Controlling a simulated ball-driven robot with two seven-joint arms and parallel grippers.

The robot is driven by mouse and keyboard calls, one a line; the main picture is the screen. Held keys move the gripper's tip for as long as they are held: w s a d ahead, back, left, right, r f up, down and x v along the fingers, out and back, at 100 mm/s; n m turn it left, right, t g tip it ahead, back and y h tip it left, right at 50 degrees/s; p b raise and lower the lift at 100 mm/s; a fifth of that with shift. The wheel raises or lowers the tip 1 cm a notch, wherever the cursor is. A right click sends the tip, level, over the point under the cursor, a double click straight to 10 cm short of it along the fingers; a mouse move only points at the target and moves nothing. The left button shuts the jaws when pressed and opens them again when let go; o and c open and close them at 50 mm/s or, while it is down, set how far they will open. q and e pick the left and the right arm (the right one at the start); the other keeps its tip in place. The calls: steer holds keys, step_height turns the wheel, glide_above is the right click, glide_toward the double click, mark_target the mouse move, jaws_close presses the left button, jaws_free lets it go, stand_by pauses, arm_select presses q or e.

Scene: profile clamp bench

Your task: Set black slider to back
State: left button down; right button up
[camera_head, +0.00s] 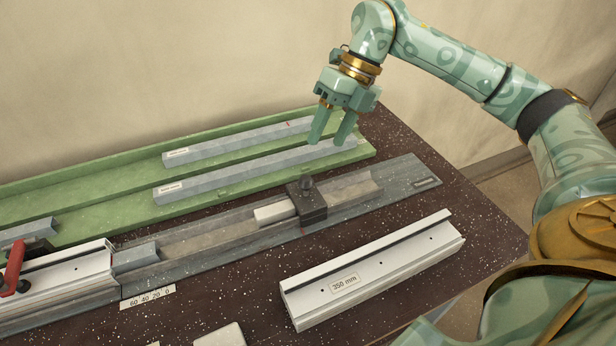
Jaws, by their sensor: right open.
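The black slider (311,208) is a dark block with a round knob on top. It sits on the long grey rail (215,236), right of the rail's middle. A small pale block (273,213) lies against or close to its left side; I cannot tell if they touch. My right gripper (330,140) is open, with its two green fingers pointing down. In the picture it is above and slightly right of the slider, apart from it, over the right end of a grey bar in the green tray. My left gripper is not in view.
The green tray (110,203) holds grey bars (238,141) behind the rail. A white profile marked 350 mm (372,268) lies in front. A red-handled clamp (14,268) and another white profile (68,270) are at left. The speckled dark table (480,235) is bare at right.

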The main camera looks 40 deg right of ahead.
steer(key=b+x, duration=0.2)
steer(key=x, duration=0.7)
steer(key=shift+a+f, duration=0.2)
steer(key=shift+f, duration=0.05)
steer(key=shift+c, duration=0.3)
jaws_close()
